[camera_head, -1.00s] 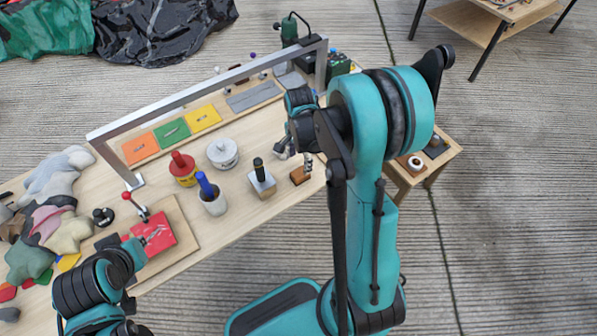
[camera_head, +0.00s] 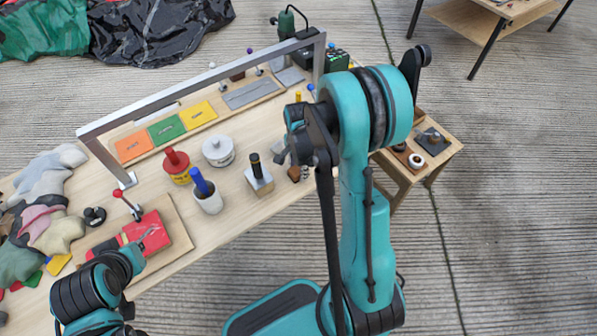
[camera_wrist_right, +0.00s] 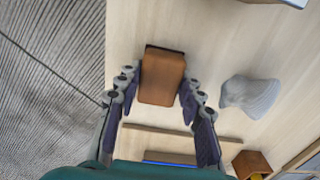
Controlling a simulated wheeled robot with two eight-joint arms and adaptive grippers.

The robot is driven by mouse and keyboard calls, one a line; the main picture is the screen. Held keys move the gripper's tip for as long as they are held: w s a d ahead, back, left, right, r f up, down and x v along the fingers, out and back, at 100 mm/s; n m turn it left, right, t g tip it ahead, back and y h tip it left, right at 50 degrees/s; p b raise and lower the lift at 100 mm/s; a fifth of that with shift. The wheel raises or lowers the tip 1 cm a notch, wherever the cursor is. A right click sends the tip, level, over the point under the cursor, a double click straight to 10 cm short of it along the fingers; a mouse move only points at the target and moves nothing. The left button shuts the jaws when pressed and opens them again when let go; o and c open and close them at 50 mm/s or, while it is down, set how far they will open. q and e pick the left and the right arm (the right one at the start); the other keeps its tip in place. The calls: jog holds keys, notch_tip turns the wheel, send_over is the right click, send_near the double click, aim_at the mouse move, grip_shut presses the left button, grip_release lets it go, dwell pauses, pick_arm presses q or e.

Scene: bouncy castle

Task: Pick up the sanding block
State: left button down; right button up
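The sanding block, a brown block with a dark far end, lies on the wooden table. It shows clearly in the right wrist view (camera_wrist_right: 162,80) and partly hidden by my gripper in the head view (camera_head: 293,173). My right gripper (camera_wrist_right: 160,76) is open, with its fingers on either side of the block. The left finger shows a small gap to the block; the right one is very near its side, and I cannot tell whether it touches.
Left of the block in the head view stand a black-handled block (camera_head: 259,178), a cup with a blue handle (camera_head: 208,198), a white lidded pot (camera_head: 218,151) and a red-topped tin (camera_head: 178,168). A metal frame (camera_head: 205,80) spans the table. A grey lump (camera_wrist_right: 250,95) lies nearby.

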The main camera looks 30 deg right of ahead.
jog(key=shift+c, duration=0.6)
jog(key=shift+r, duration=0.2)
jog(key=r+p, duration=0.2)
jog(key=r, duration=0.1)
jog(key=s+r+p, duration=0.1)
jog(key=shift+d+r, duration=0.4)
jog(key=s+d+r+p, duration=0.3)
jog(key=s+d+r, duration=0.2)
jog(key=s, duration=0.3)
jog(key=shift+s+d+r, duration=0.15)
jog(key=shift+d+r, duration=0.25)
jog(key=shift+d, duration=0.25)
